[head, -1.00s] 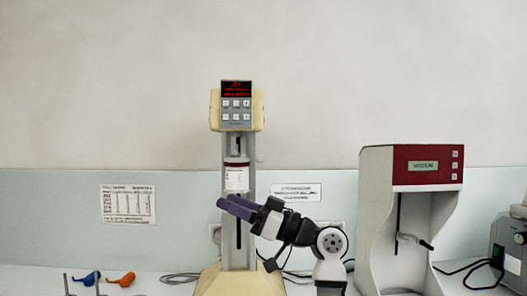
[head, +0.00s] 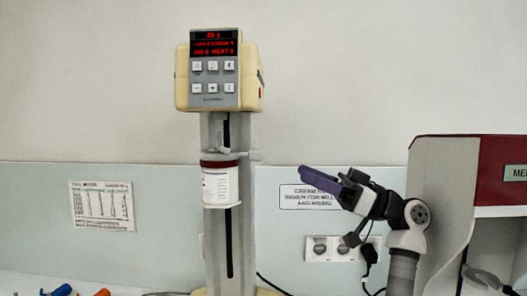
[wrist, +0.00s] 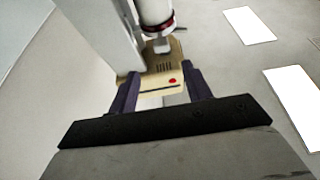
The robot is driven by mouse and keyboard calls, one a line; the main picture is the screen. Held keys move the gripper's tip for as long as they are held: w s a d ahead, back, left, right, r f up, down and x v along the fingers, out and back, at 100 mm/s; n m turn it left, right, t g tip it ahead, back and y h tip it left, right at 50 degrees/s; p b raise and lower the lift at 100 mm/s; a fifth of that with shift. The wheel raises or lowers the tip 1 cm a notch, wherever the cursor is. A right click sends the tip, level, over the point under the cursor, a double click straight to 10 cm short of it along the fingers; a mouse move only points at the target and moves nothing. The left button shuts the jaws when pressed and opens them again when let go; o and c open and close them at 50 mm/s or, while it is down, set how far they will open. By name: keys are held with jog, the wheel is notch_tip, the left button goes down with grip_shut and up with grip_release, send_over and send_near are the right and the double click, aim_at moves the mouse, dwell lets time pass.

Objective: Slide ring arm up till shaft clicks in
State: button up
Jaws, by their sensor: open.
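The cream mill (head: 218,90) stands upright, its cream head with red-lit display on top of a grey column. A white labelled jar (head: 220,188) with a dark red band sits in front of the column, a clear gap below the head. The ring arm (head: 222,156) goes round the jar's top, with a small knob at its right. My gripper (head: 305,172) is open and empty, right of the column at jar height, apart from it. In the wrist view my gripper (wrist: 163,88) frames the cream head (wrist: 160,78); the jar (wrist: 155,12) is at the top with a grey piece between them.
A white cabinet with a red top (head: 465,175) stands at the right. Wall sockets (head: 343,248) with a plug and cable are behind my arm. Blue (head: 60,291) and orange bulbs lie at the lower left. A wall sign (head: 308,197) hangs behind my gripper.

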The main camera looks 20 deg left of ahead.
aim_at(255, 152)
jog(key=p+x, duration=0.4)
jog(key=x, duration=0.7)
jog(key=shift+s, duration=0.15)
jog(key=shift+s+a+r+p, duration=0.1)
jog(key=shift+a+r+p, duration=0.05)
jog(key=shift+a+p, duration=0.3)
grip_shut()
